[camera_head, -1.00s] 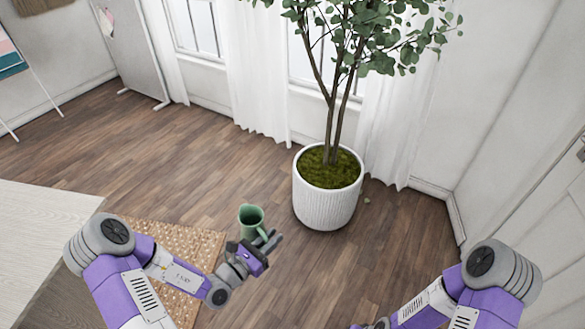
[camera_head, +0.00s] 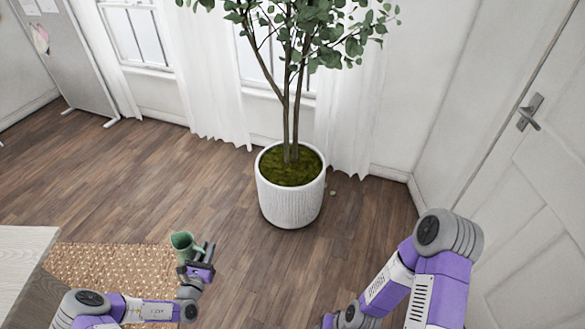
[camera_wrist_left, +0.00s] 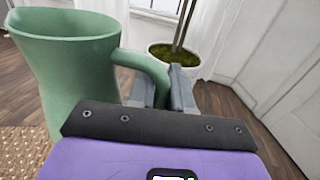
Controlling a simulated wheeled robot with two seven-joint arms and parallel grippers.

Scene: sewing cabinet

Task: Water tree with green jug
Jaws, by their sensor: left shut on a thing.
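The green jug (camera_head: 184,243) is upright, held by its handle in my left gripper (camera_head: 206,254), above the woven rug. In the left wrist view the jug (camera_wrist_left: 68,75) fills the left side, with its handle between the fingers (camera_wrist_left: 163,92). The tree (camera_head: 290,100) stands in a white ribbed pot (camera_head: 291,207) with mossy soil (camera_head: 291,168), beyond the jug and to its right. The pot also shows in the left wrist view (camera_wrist_left: 174,66). My right arm is at the lower right; the tips of its gripper are not clearly seen.
A pale table (camera_head: 22,258) stands at the left, beside the woven rug (camera_head: 105,268). Bare wooden floor (camera_head: 225,215) lies between the jug and the pot. White curtains (camera_head: 210,80) hang behind the tree. A white door (camera_head: 530,190) is at the right.

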